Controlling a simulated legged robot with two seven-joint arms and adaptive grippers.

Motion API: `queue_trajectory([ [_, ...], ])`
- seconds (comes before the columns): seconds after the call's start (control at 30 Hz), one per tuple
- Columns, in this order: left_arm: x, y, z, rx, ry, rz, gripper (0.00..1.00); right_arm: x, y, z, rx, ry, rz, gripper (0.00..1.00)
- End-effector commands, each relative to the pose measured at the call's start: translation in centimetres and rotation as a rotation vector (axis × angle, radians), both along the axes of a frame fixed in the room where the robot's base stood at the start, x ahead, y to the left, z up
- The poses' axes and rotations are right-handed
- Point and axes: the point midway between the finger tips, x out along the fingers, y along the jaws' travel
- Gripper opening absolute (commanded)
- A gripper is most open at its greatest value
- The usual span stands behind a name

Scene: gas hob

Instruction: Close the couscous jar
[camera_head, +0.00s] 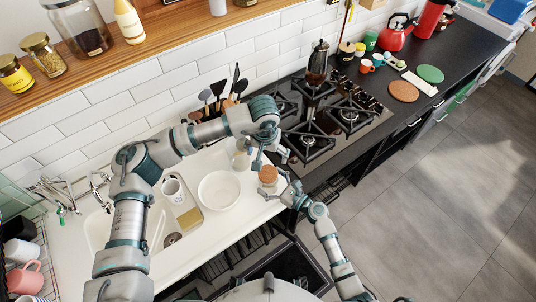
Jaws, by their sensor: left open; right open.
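A small jar with a round orange-brown top (268,174) stands near the right end of the white counter. I cannot tell whether that top is a lid or the jar's contents. A clear container with a yellowish part (241,158) stands just behind it to the left; I cannot tell which one is the couscous jar. My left gripper (261,157) is open, pointing down just above and behind the brown-topped jar. My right gripper (274,188) is open at that jar's right front side. Contact is too small to tell.
A white bowl (219,190) lies left of the jar, with a mug (172,190) by the sink further left. Jars stand on a wooden shelf (160,32) above.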

Motion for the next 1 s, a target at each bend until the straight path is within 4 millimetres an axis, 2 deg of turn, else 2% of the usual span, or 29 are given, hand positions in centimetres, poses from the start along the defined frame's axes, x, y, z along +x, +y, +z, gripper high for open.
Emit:
queue_trajectory([
  [0.17,0.0,-0.1,0.0,0.001,0.0,0.0,1.0,-0.8,-1.2,-0.1,-0.001,0.001,-0.001,1.0],
  [0.6,0.1,0.0,0.0,0.0,0.0,0.0,1.0,-6.1,-8.1,0.0,-0.002,0.001,0.0,1.0],
  [0.8,0.1,0.1,0.0,-0.001,0.0,0.0,1.0,-7.1,-9.4,0.1,-0.001,0.0,0.0,1.0],
  [1.0,0.1,0.1,0.0,-0.001,0.0,0.0,1.0,-7.2,-9.5,0.1,-0.001,0.0,0.0,1.0],
])
